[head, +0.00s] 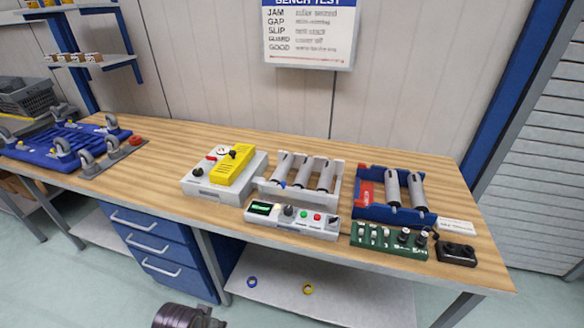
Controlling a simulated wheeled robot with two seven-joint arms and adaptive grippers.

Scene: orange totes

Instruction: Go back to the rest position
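Neither of my grippers shows clearly in the head view. A dark ribbed rounded part at the bottom edge, left of centre, seems to be a piece of my own body. No fingers can be made out on it. The wooden workbench (130,182) stands in front of me, and none of my arm parts is seen over its top.
On the bench are a grey-and-yellow device (232,166), a white tray of grey rollers (263,187), a control box (291,223), a blue tray with two rollers (372,213), a green board (388,240) and a blue fixture (60,149). Blue drawers (160,250) sit below.

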